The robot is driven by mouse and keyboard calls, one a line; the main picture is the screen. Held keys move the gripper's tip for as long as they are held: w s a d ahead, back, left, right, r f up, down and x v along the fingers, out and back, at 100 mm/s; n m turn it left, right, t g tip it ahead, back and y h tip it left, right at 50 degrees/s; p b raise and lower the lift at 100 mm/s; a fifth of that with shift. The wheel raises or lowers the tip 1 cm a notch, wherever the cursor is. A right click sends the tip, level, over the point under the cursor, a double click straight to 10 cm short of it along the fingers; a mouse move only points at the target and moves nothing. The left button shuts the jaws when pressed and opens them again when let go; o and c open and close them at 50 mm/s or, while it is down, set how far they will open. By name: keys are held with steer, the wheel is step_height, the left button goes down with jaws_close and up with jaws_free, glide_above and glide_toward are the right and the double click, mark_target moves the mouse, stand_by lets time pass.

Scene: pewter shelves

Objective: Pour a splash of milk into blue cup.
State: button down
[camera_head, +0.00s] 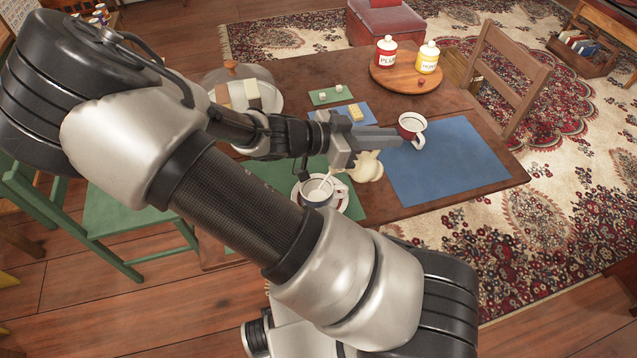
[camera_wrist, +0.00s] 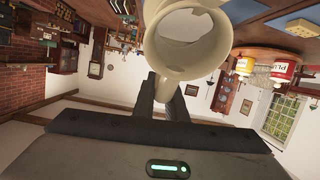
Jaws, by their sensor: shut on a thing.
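My gripper (camera_head: 378,140) is shut on a cream-coloured milk jug (camera_head: 368,167), over the near part of the table. The jug is tilted; in the wrist view its round body (camera_wrist: 187,62) is just beyond my fingers (camera_wrist: 164,92). The blue cup (camera_head: 318,199) stands upright on a white saucer (camera_head: 343,207), left of and below the jug. A thin white streak runs from near the jug's side down into the cup, and looks like milk. My arm hides part of the saucer. The level in the cup is too small to tell.
A red-and-white cup (camera_head: 411,127) stands on the blue placemat (camera_head: 445,168), right of my gripper. Red and yellow jars (camera_head: 427,58) stand on a round wooden board (camera_head: 400,81) at the back. The green placemat (camera_head: 263,174) lies under the saucer. The blue placemat's right part is clear.

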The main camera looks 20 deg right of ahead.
steer(key=shift+r, duration=0.1)
steer(key=shift+s+d+f+y+b, duration=0.1)
steer(key=shift+d+f+y+b, duration=0.35)
steer(key=shift+d+f+y, duration=1.1)
steer(key=shift+w+d+f+y+b, duration=0.1)
steer(key=shift+d+f+y+b, duration=0.35)
steer(key=shift+d+f+y, duration=1.15)
steer(key=shift+s+d+f+y+b, duration=0.1)
steer(key=shift+d+f+y+b, duration=0.6)
steer(key=shift+f+y, duration=1.45)
steer(key=shift+d+f, duration=0.2)
steer(key=shift+d, duration=0.05)
